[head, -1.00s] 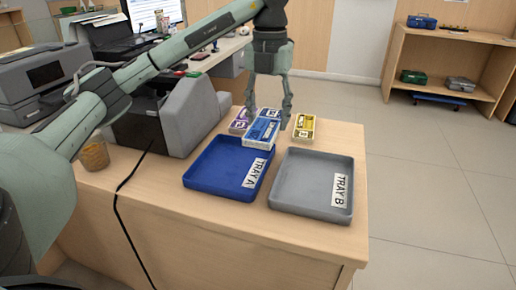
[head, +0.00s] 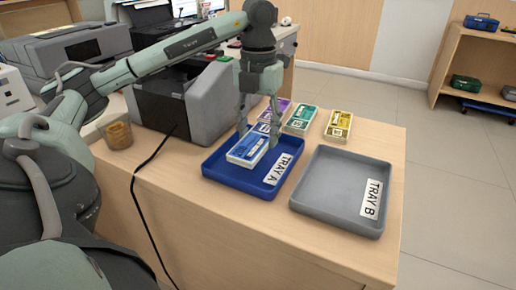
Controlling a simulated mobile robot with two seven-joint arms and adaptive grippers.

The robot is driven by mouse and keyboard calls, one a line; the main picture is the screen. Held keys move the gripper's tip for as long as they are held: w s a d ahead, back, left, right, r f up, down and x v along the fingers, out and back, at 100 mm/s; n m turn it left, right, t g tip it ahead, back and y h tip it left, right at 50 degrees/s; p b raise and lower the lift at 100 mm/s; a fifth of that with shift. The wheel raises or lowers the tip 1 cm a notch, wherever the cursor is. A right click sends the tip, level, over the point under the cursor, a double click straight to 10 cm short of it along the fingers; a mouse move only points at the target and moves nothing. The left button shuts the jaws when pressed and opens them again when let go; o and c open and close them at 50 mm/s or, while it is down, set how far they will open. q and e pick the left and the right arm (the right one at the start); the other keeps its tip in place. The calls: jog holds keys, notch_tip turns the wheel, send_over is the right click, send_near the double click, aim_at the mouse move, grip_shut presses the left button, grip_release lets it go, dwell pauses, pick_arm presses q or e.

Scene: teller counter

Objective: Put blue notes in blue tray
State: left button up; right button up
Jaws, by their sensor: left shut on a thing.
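The blue notes (head: 247,149) are a flat bundle over the blue tray, TRAY A (head: 228,180). My left gripper (head: 257,143) points down over the tray's back part and is shut on the bundle. One finger is at the bundle's far left side and one at its right side. The bundle looks low inside the tray outline; I cannot tell whether it touches the tray floor. My right gripper is not in view.
Grey TRAY B (head: 338,182) stands to the right and is empty. Purple (head: 273,110), green (head: 301,119) and yellow notes (head: 339,125) lie behind the trays. A grey machine (head: 209,100) and a brown cup (head: 118,135) stand to the left.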

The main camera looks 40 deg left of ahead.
aim_at(258, 137)
pick_arm(q)
jog(key=shift+f, duration=2)
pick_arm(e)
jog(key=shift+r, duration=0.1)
pick_arm(q)
jog(key=shift+f, duration=0.1)
jog(key=o, duration=1.2)
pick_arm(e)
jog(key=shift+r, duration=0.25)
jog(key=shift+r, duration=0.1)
pick_arm(q)
notch_tip(258, 137, up, 8)
jog(key=shift+w+f, duration=0.1)
notch_tip(258, 137, up, 4)
jog(key=p, duration=0.2)
jog(key=shift+p, duration=0.3)
jog(key=shift+r, duration=0.2)
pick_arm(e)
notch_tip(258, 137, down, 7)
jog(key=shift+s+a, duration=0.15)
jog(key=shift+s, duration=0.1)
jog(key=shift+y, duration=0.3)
